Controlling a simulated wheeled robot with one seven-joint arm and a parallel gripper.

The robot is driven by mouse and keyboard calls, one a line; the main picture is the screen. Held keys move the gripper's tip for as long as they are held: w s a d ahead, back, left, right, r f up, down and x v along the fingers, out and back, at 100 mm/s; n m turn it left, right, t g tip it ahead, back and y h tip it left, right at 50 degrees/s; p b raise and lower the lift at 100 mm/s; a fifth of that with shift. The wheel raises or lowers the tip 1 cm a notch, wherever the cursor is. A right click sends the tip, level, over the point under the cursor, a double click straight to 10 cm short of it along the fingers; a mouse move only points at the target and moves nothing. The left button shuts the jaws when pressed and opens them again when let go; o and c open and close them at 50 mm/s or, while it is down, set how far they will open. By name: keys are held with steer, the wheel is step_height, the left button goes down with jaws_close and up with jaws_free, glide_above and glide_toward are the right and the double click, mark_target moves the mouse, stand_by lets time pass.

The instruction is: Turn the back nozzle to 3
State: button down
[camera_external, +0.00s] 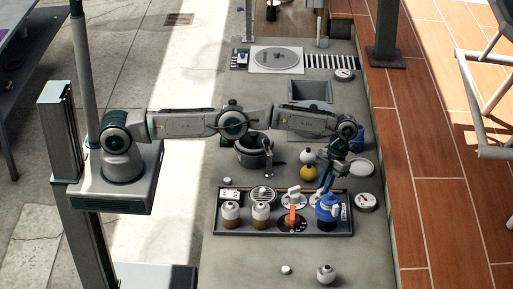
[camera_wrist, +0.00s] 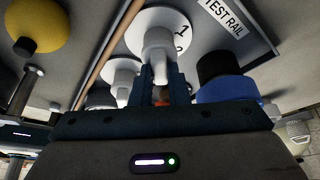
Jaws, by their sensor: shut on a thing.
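My gripper (camera_external: 322,188) reaches down at the back right of the tray. In the wrist view my gripper (camera_wrist: 160,70) is shut on a pale nozzle (camera_wrist: 158,40), which stands on a white dial (camera_wrist: 138,20). A "1" and part of another figure show on the dial's right side; the rest is hidden or cut off. I cannot read which number the nozzle points to. In the external view my gripper mostly covers this dial. To its left is another white dial with a white nozzle (camera_external: 293,191). In front is a black dial (camera_external: 286,228) with an orange handle (camera_external: 292,214).
A "TEST RAIL" label (camera_wrist: 224,17) lies beyond.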

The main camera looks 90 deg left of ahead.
steer(key=shift+s+f+m+p, duration=0.15)
steer(key=shift+f+m+p, duration=0.15)
steer(key=shift+f+m, duration=0.1)
stand_by(0.3)
steer(key=c, duration=1.7)
jaws_free()
steer(key=o, duration=0.3)
steer(key=shift+s+a+r, duration=0.1)
steer(key=shift+s+r, duration=0.05)
steer(key=shift+d, duration=0.25)
steer(key=shift+w, duration=0.2)
steer(key=shift+a+r, duration=0.1)
